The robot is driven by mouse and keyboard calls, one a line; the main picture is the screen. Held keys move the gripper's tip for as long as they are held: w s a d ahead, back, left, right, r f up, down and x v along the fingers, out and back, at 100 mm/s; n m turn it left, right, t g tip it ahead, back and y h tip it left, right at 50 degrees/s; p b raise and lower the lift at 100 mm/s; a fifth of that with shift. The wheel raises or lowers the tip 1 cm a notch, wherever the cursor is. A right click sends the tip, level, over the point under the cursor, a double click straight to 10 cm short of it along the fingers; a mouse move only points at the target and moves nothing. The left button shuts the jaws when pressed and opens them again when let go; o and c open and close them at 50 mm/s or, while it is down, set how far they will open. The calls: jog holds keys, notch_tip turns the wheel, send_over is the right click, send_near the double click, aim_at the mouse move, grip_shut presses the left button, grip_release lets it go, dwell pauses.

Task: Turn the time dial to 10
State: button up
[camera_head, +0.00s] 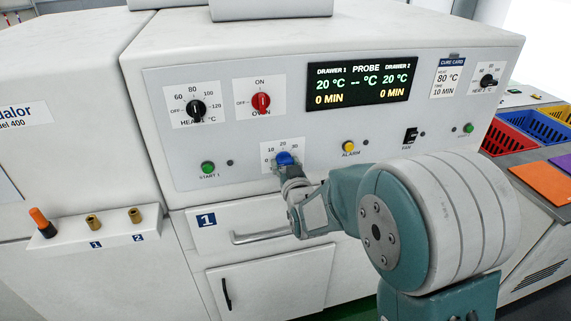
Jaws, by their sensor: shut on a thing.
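The time dial (285,158) is a blue knob on the grey front panel, with a white scale plate marked 0, 10, 20 and 30 around it. My gripper (286,171) comes from below right and is shut on the dial. The fingers hide the dial's lower part, and I cannot tell where its pointer stands. The black display (361,83) reads 20 °C and 0 MIN for both drawers.
A black heat knob (196,108), a red oven switch (261,102), a green start button (208,168) and a yellow alarm button (348,147) surround the dial. The drawer handle (262,236) juts out below my gripper. A cure card (446,77) reads 80 °C, 10 MIN.

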jog(key=m, duration=0.4)
jog(key=shift+m, duration=2.3)
jog(key=o, duration=1.2)
jog(key=shift+w, duration=0.1)
jog(key=shift+c, duration=0.2)
jog(key=v, duration=1.2)
